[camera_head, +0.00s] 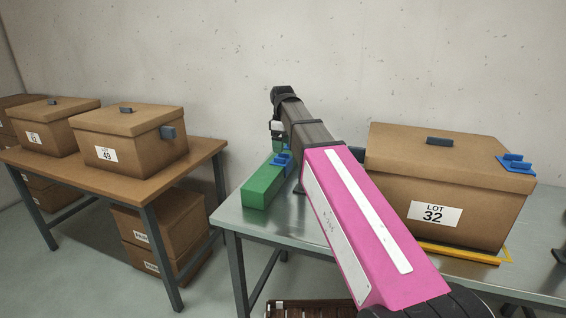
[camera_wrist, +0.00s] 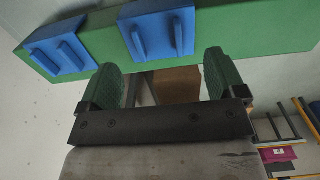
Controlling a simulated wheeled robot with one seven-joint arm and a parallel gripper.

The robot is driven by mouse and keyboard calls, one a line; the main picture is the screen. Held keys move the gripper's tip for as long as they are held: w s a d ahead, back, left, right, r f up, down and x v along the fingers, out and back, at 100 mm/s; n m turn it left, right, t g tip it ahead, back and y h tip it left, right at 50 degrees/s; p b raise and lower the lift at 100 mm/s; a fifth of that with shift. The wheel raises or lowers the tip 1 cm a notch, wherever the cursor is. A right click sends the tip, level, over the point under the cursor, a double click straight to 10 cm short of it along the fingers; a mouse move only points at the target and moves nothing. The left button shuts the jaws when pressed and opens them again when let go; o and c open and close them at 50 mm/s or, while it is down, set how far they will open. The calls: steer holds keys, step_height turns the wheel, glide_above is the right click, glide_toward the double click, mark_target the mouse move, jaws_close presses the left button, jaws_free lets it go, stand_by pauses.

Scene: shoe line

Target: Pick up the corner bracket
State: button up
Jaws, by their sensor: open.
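Two blue corner brackets, each with two raised ribs, sit side by side on a long green block in the wrist view: a left one (camera_wrist: 58,48) and a right one (camera_wrist: 158,34). The green block (camera_head: 262,188) lies at the left of the metal table in the head view, where blue bracket parts (camera_head: 283,160) show, partly hidden by my arm. My gripper (camera_wrist: 161,68) is open and empty. Its green fingers are apart, with the right bracket roughly ahead of the gap. Whether they touch it I cannot tell.
A LOT 32 carton (camera_head: 445,185) stands on the metal table (camera_head: 290,222), with another blue bracket (camera_head: 516,163) on its upper right corner and a yellow frame piece (camera_head: 458,254) at its base. A wooden table (camera_head: 125,186) with cartons stands left, across a floor gap.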

mark_target(283, 160)
steer(key=shift+w+f, duration=0.1)
steer(key=shift+f, duration=2.4)
steer(key=c, duration=1)
